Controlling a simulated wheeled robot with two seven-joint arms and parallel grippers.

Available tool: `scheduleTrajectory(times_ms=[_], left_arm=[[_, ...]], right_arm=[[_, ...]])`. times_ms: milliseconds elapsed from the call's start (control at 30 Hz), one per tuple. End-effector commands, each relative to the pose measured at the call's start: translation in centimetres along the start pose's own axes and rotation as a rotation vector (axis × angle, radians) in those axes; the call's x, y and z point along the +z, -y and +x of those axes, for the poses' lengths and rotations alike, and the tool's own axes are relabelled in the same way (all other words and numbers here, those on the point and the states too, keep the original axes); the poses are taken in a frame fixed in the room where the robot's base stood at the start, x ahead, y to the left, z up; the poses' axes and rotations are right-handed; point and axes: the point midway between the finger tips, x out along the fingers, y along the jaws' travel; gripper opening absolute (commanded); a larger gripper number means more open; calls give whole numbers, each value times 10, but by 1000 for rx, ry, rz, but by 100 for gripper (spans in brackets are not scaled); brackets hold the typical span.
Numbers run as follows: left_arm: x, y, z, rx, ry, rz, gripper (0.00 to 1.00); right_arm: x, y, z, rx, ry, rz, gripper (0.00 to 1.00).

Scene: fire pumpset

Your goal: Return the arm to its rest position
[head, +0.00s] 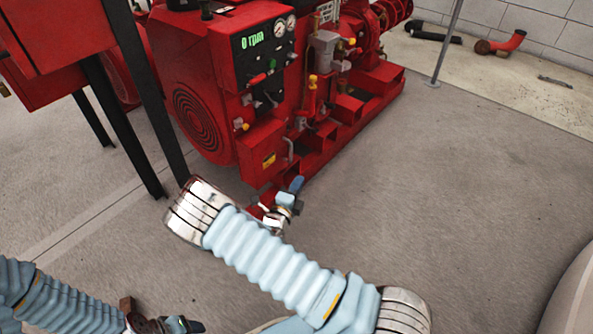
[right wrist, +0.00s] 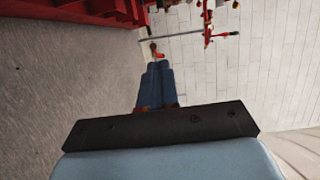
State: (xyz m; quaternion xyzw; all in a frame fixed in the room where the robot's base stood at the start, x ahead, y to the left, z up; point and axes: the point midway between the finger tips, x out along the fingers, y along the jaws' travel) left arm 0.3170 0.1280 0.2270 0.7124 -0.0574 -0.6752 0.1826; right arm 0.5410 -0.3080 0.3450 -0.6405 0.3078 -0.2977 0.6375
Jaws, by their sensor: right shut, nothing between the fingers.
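My right arm comes in from the lower right in the head view, in a light blue ribbed sleeve (head: 275,265) with silver joints. It bends at the silver joint (head: 197,212), and the sleeve hides part of the arm beyond it. My right gripper (head: 294,188) shows past the sleeve, in front of the red pump base. It is shut and empty. In the right wrist view its dark blue fingers (right wrist: 154,85) lie together, side by side. My left gripper (head: 180,325) shows only in part at the bottom edge, and its opening cannot be made out.
The red pumpset (head: 205,100) stands ahead, with a panel (head: 262,55) reading 0 rpm. A red cabinet (head: 55,35) on dark legs stands at left. A grey post (head: 445,45) stands at right. The grey floor (head: 470,190) is clear to the right.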

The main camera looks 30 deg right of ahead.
Motion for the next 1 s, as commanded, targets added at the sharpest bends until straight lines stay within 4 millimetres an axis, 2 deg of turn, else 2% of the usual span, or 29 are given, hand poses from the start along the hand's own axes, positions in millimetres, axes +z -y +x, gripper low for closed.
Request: scheduleTrajectory(times_ms=[267,333,367,433,500,567,600,633,667,700,733,767,800,867,900,967,1000], left_arm=[[0,0,-1,0,0,0,61],[0,-1,-2,0,0,0,61],[0,-1,-3,0,0,0,61],[0,-3,-6,1,1,1,61],[0,-5,-10,1,2,2,61],[1,-7,-14,2,3,3,61],[1,-8,-16,3,3,4,61],[1,-10,-19,4,4,4,61],[1,-11,-21,4,4,5,61],[2,-12,-24,5,5,6,61],[2,-14,-26,5,6,6,61],[2,-15,-29,6,7,7,61],[3,-17,-32,7,8,8,61],[3,-20,-38,8,9,10,61],[4,-22,-41,9,10,11,61],[4,-25,-45,11,12,12,61],[4,-26,-47,11,13,13,61]], right_arm=[[-4,-1,-6,3,-7,4,0],[-14,-6,-6,31,-44,29,0],[-22,-10,-7,52,-75,50,0],[-52,-25,-12,127,-191,130,0],[-91,-48,-28,226,-369,256,0],[-128,-70,-53,315,-571,400,0],[-151,-86,-77,368,-724,510,0],[-164,-96,-97,400,-845,597,0],[-176,-105,-119,425,-973,688,0],[-186,-115,-152,447,-1156,816,0],[-190,-121,-177,452,-1301,918,0],[-190,-124,-203,444,-1455,1024,0],[-183,-126,-238,412,-1674,1174,0],[-160,-121,-282,300,-2021,1407,0],[-141,-114,-300,189,-2232,1548,0],[-113,-102,-315,-17,-2505,1731,0],[-96,-93,-317,160,2509,-1732,0]])
